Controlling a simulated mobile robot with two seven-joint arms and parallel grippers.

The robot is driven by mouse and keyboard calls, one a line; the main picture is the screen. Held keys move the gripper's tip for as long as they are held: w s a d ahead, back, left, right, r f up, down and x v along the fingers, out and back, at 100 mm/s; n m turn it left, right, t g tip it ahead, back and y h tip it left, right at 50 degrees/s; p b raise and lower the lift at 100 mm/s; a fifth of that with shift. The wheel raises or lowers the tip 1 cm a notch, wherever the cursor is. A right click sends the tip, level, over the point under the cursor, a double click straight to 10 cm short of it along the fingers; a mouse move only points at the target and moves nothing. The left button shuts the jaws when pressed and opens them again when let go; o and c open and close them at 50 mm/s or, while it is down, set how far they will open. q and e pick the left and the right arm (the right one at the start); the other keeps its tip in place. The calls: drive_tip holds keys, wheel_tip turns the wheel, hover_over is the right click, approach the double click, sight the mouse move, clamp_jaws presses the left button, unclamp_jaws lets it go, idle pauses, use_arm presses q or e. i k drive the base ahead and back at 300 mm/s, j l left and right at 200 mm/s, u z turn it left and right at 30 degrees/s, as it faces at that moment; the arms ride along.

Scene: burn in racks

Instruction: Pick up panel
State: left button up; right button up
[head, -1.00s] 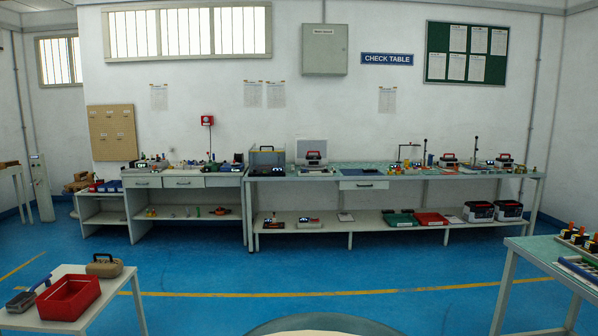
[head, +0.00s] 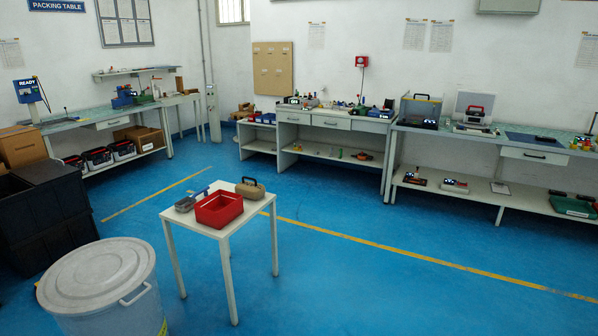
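Neither of my grippers shows in the head view. I cannot tell for sure which thing is the panel. A flat tan board (head: 273,69) hangs on the far wall above the workbench. A dark flat mat or plate (head: 537,139) lies on the right bench top. A small white table (head: 257,222) stands in the near middle. It holds a red open bin (head: 219,209), a tan case with a dark handle (head: 250,188) and a grey tray-like item (head: 185,204).
A white lidded barrel (head: 100,285) and dark crates (head: 45,215) stand at the near left. The packing bench (head: 95,122) is at the far left. Cluttered workbenches (head: 335,122) line the back wall. Blue floor (head: 400,295) is open to the right of the small table.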

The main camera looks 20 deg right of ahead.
sight(543, 140)
drive_tip(key=i+l+z, duration=0.2)
drive_tip(key=l+z, duration=0.3)
drive_tip(key=i+l+z, duration=0.3)
drive_tip(key=l+z, duration=0.15)
drive_tip(key=i+l+z, duration=0.35)
drive_tip(key=z, duration=0.15)
drive_tip(key=i+l+z, duration=0.3)
drive_tip(key=z, duration=0.2)
drive_tip(key=i+z, duration=0.35)
drive_tip(key=i, duration=1.25)
drive_tip(key=i+u, duration=0.1)
drive_tip(key=i, duration=0.7)
drive_tip(key=i+l+u, duration=0.1)
drive_tip(key=i, duration=0.7)
drive_tip(key=i+l+u, duration=0.2)
drive_tip(key=i+u, duration=0.15)
drive_tip(key=i, duration=0.15)
drive_tip(key=i+l+u, duration=0.3)
drive_tip(key=i+l, duration=0.05)
drive_tip(key=i, duration=0.1)
